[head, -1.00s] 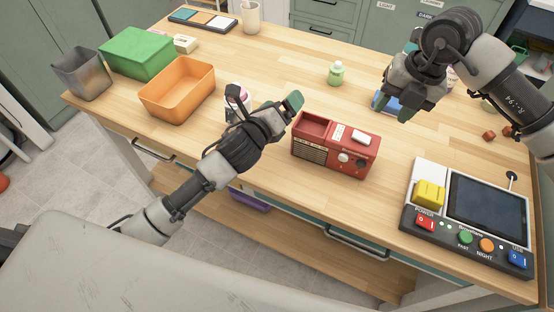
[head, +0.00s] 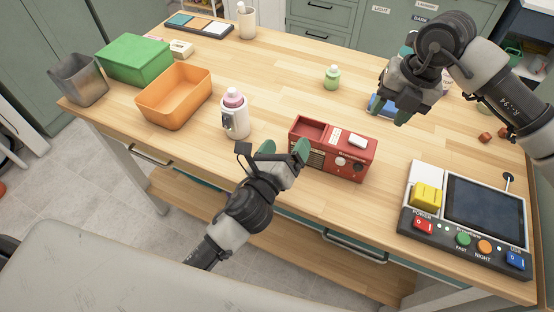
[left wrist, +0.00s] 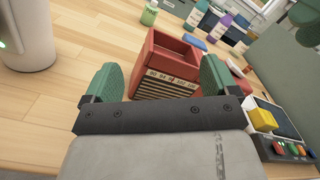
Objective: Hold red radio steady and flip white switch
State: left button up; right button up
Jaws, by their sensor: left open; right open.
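The red radio (head: 313,160) stands on the wooden table near its front edge, with an open compartment on its top left, a white switch (head: 357,141) on its top right and knobs on its front. My left gripper (head: 285,150) is open at the radio's left end. In the left wrist view the radio (left wrist: 168,60) shows between the two green fingers of the left gripper (left wrist: 160,82); I cannot tell whether they touch it. My right gripper (head: 388,112) is open and empty above the table, behind and right of the radio.
A white bottle with a pink cap (head: 235,115) stands left of the radio. An orange bin (head: 176,97) and a green box (head: 135,58) are at the left. A control panel with a screen (head: 484,212) lies at the right. A small green bottle (head: 332,77) stands behind the radio.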

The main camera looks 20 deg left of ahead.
aim_at(303, 117)
pick_arm(q)
jog(key=shift+w+d, duration=0.15)
jog(key=shift+w, duration=0.75)
jog(key=shift+w+d, duration=0.2)
jog(key=shift+w, duration=0.7)
jog(key=shift+w+d, duration=0.15)
jog(key=shift+w, duration=0.75)
jog(key=shift+c, duration=0.4)
